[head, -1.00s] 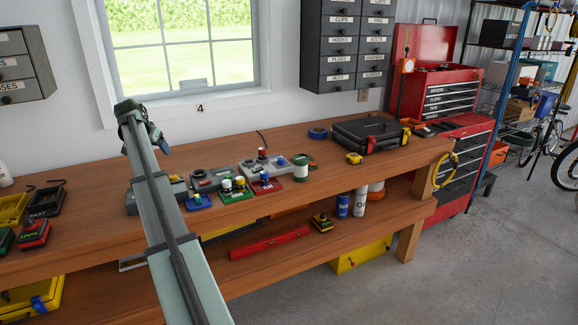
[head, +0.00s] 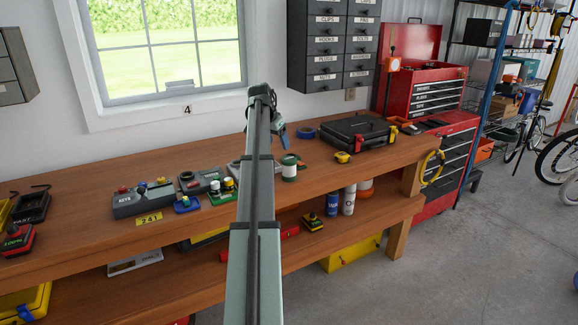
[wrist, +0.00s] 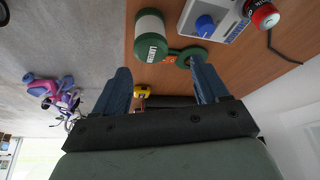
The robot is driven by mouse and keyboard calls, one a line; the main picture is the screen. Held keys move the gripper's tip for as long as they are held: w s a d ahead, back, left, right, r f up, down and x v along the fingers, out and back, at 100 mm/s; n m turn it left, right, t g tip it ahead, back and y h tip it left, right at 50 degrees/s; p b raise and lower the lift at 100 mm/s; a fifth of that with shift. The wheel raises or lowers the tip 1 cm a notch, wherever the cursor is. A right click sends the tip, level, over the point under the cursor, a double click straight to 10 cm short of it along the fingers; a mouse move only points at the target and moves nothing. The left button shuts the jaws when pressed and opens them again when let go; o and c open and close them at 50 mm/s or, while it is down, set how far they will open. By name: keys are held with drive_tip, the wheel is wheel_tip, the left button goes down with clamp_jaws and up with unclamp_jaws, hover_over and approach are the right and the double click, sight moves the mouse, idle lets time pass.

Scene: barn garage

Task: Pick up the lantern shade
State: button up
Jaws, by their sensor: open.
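The likely lantern shade is a white cylinder with green ends (head: 289,170), standing on the wooden workbench (head: 330,174). It also shows in the wrist view (wrist: 150,33), with a label on its side. A green looped piece lies beside it at the right finger; I cannot tell whether they are joined. My gripper (wrist: 158,68) is open and empty, its fingers pointing toward the cylinder, with a gap left between. In the head view my gripper (head: 281,133) hangs above the bench, behind and a little left of the cylinder, partly hidden by my arm.
A grey case with a blue knob (wrist: 208,22) and a red-topped jar (wrist: 263,13) sit close to the cylinder. A yellow tape measure (head: 343,157), blue tape roll (head: 306,133) and black case (head: 355,132) stand to the right. Bare bench lies in front of these.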

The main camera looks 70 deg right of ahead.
sight(290, 166)
drive_tip(key=x, duration=0.4)
drive_tip(key=s+x, duration=0.1)
drive_tip(key=x, duration=0.4)
drive_tip(key=s+x, duration=0.1)
drive_tip(key=x, duration=0.4)
drive_tip(key=shift+c, duration=0.2)
drive_tip(key=c, duration=0.7)
